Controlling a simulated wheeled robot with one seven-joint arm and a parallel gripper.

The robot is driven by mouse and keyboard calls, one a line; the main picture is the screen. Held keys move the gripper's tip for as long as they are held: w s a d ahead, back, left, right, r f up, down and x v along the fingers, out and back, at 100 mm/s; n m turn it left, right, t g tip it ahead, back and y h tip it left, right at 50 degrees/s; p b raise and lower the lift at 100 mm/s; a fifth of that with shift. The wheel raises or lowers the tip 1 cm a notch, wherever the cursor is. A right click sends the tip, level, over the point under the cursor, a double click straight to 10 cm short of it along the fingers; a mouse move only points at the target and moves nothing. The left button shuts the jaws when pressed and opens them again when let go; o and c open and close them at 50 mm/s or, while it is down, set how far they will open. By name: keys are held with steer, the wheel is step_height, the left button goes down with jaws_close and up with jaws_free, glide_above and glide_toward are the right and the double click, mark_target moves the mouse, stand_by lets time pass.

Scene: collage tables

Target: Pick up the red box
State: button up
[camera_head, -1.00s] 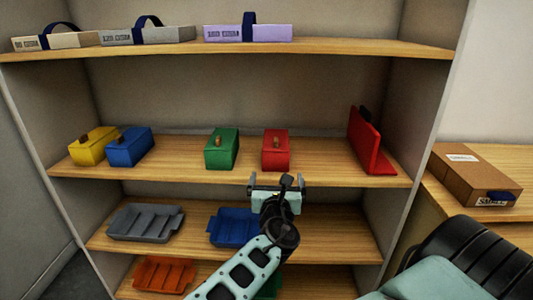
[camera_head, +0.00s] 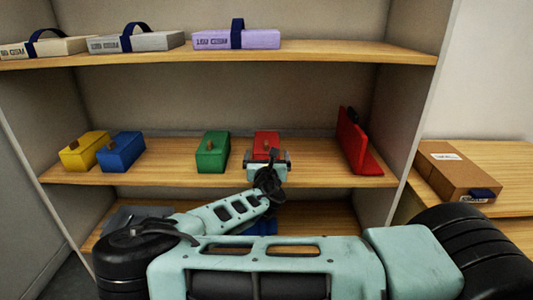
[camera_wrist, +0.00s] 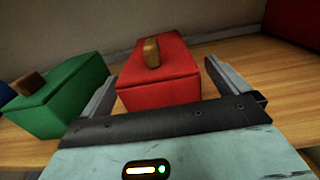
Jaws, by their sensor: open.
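The red box (camera_head: 266,143) with a brown knob on its lid stands on the middle shelf (camera_head: 320,172). In the wrist view the red box (camera_wrist: 158,80) sits between and slightly beyond my open fingers. My gripper (camera_head: 267,157) is in front of the box at shelf height. In the wrist view my gripper (camera_wrist: 160,88) has one finger on each side of the box's front, with gaps visible. Nothing is held. The lower front of the box is hidden by my gripper in both views.
A green box (camera_head: 212,152) stands close to the left of the red box. A blue box (camera_head: 121,152) and a yellow box (camera_head: 84,151) are further left. A red upright holder (camera_head: 355,145) stands to the right, with free shelf between. The top shelf (camera_head: 310,50) is overhead.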

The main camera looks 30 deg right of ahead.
steer(key=shift+p+x, duration=0.4)
steer(key=shift+x, duration=1.5)
steer(key=shift+r, duration=0.15)
steer(key=c, duration=1)
steer(key=shift+c, duration=0.2)
steer(key=shift+r, duration=0.15)
